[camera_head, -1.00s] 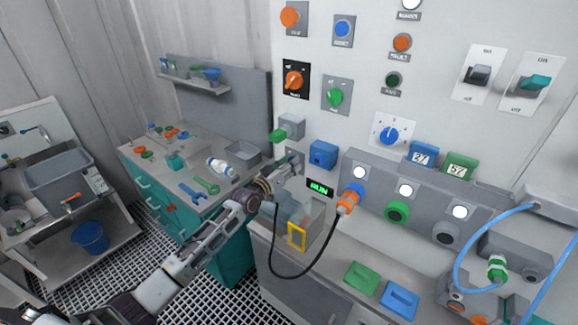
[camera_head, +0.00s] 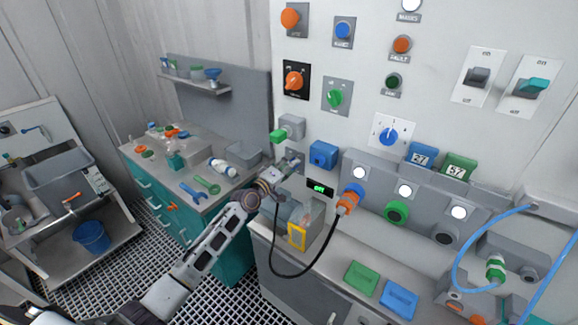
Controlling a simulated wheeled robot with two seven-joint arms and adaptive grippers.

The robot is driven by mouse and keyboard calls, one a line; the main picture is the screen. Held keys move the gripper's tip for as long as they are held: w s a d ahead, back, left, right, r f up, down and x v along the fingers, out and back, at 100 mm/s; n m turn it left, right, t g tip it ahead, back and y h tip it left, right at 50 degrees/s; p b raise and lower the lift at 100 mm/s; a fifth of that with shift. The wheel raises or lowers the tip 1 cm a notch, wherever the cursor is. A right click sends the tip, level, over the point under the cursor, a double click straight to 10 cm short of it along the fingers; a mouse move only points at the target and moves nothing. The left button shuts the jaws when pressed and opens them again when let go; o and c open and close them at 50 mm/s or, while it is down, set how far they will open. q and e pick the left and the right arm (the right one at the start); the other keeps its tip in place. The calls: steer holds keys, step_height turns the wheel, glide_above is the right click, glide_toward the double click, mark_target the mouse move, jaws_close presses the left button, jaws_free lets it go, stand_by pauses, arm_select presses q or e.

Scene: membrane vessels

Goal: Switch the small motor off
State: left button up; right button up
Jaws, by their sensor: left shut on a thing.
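The small motor (camera_head: 285,212) appears to be the grey unit with a clear cover on the bench at the foot of the panel, with a yellow-framed part (camera_head: 297,235) at its front. A small black display (camera_head: 320,188) above it reads OFF in green. My left gripper (camera_head: 288,165) reaches up behind the unit to the panel's left edge, just below a grey box with a green knob (camera_head: 280,136). It is shut on a small grey part there, probably the switch; the fingers mostly hide it. My right gripper is not in view.
An orange plug (camera_head: 347,202) with a black cable hangs beside the motor. A blue box (camera_head: 323,154) sits close right of my left gripper. Green (camera_head: 361,278) and blue (camera_head: 398,299) blocks lie on the bench. A side bench with tools (camera_head: 206,186) stands to the left.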

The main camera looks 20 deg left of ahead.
arm_select(q)
steer(key=shift+n, duration=0.7)
steer(key=o, duration=1)
steer(key=v, duration=1.2)
stand_by(0.6)
